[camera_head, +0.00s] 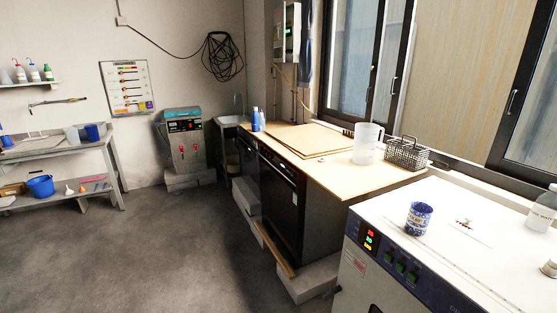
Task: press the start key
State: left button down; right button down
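The drying oven (353,268) stands at the lower right, with a white top and a dark blue control panel (381,255) along its front edge. The panel has a small display (370,240) with red, green and yellow digits. Several green keys (400,267) sit to the right of the display. Their labels are too small to read, so I cannot tell which one is the start key. Neither of my grippers shows in this view.
A blue patterned cup (418,219) and a clear bottle (541,211) stand on the oven top. Behind it, a wooden bench (335,176) holds a plastic jug (368,143) and a wire basket (407,153). The floor (175,255) to the left is clear.

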aim_at(412, 277)
jog(key=k+z, duration=0.15)
jog(key=z, duration=1.1)
